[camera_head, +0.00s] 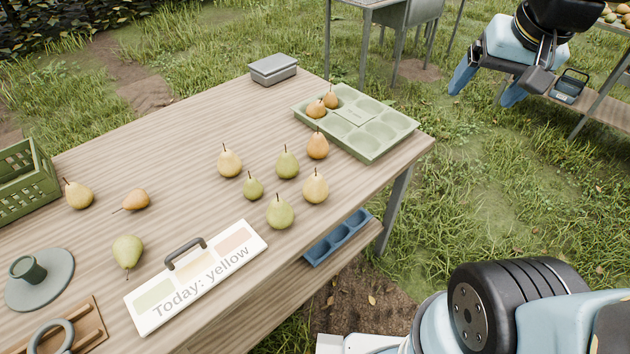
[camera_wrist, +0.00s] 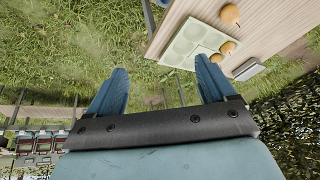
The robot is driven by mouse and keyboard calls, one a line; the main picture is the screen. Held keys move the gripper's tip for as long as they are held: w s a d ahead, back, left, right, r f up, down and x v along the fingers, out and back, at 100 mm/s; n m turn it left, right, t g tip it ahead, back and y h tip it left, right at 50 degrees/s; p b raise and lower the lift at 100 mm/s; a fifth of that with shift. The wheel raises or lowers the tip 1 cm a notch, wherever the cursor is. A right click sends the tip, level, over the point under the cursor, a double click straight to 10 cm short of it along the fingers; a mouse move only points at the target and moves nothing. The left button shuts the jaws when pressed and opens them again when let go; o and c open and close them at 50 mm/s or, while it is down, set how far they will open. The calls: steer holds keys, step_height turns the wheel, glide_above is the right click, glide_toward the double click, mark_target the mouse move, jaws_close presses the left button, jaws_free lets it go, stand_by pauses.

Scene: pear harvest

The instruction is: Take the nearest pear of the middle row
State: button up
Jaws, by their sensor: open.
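Pears stand loosely grouped on the wooden table. A small green pear (camera_head: 253,188), a green pear (camera_head: 288,165) and an orange pear (camera_head: 317,146) form a slanting line. A larger green pear (camera_head: 279,213) and a yellow pear (camera_head: 316,188) stand on its front side. Another yellow pear (camera_head: 229,164) stands on its far side. My gripper (camera_head: 483,97) is open and empty, beyond the table's right end and away from these pears. In the wrist view my gripper (camera_wrist: 162,66) has its blue fingers spread over grass, with the tray beyond them.
A green tray (camera_head: 378,151) with two orange pears is at the table's right end. A white sign (camera_head: 150,322) reads "Today: yellow". Three separate pears, a green crate (camera_head: 30,195) and a plate (camera_head: 62,290) are at left. A grey box (camera_head: 272,69) stands at the back.

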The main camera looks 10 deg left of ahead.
steer(key=shift+o, duration=1.3)
steer(key=w+a+f+m+g, duration=0.1)
steer(key=w+a+f, duration=0.2)
steer(key=a, duration=0.3)
steer(key=shift+w+f, duration=0.3)
steer(key=shift+w, duration=0.6)
steer(key=m+g+h, duration=0.1)
steer(key=m+g, duration=0.2)
glide_toward(317, 185)
steer(key=w, duration=0.1)
steer(key=w+r, duration=0.1)
steer(key=w, duration=0.1)
steer(key=shift+w+a, duration=0.2)
steer(key=shift+a+f, duration=0.1)
steer(key=shift+f, duration=0.35)
step_height(317, 185, down, 8)
steer(key=shift+r, duration=0.1)
steer(key=shift+s+f, duration=0.1)
steer(key=shift+f, duration=1.25)
steer(key=shift+s+f, duration=0.15)
steer(key=shift+f, duration=1.25)
steer(key=shift+c, duration=0.4)
